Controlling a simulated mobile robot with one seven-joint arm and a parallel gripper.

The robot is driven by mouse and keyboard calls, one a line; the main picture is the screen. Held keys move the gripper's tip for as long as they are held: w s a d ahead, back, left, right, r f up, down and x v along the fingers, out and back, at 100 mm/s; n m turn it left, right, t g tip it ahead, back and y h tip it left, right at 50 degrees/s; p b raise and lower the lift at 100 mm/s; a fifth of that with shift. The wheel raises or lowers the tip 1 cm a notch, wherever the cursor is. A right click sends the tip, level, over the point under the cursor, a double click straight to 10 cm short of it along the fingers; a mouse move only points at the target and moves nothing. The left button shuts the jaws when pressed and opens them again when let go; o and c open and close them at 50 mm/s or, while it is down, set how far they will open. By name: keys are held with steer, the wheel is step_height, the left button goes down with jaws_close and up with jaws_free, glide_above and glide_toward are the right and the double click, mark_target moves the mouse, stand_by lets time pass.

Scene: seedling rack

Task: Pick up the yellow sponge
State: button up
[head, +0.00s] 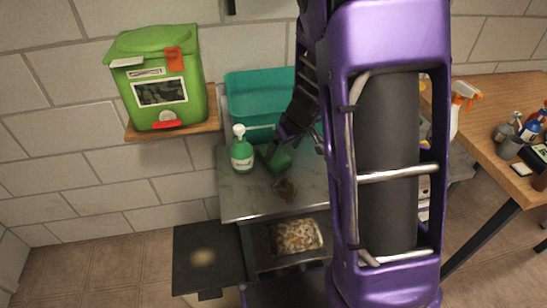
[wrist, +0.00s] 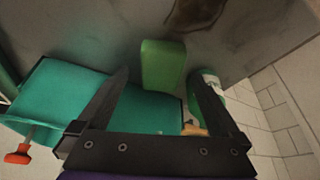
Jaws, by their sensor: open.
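A green sponge-like block (wrist: 163,65) lies on the grey counter, ahead of and between my gripper's fingers in the wrist view; it looks green, not yellow. The same block shows in the head view (head: 277,160), just below my gripper (head: 290,138). In the wrist view my gripper (wrist: 161,78) is open, with a dark finger on either side and nothing held. I cannot tell whether the fingertips are level with the block. No clearly yellow sponge shows; my arm hides part of the counter.
A green pump bottle (head: 242,152) stands left of the block, close to the right finger in the wrist view (wrist: 212,84). A teal tub (head: 253,88) is behind. A brown patch (head: 286,190) marks the counter (head: 240,200). A green bin (head: 155,60) sits on a wall shelf.

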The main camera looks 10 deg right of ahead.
mark_target(278, 158)
steer(key=x, duration=0.5)
steer(key=shift+s+a+b, duration=0.1)
steer(key=shift+s+b, duration=0.05)
steer(key=shift+b, duration=0.25)
steer(key=c, duration=1.3)
steer(key=shift+r, duration=0.2)
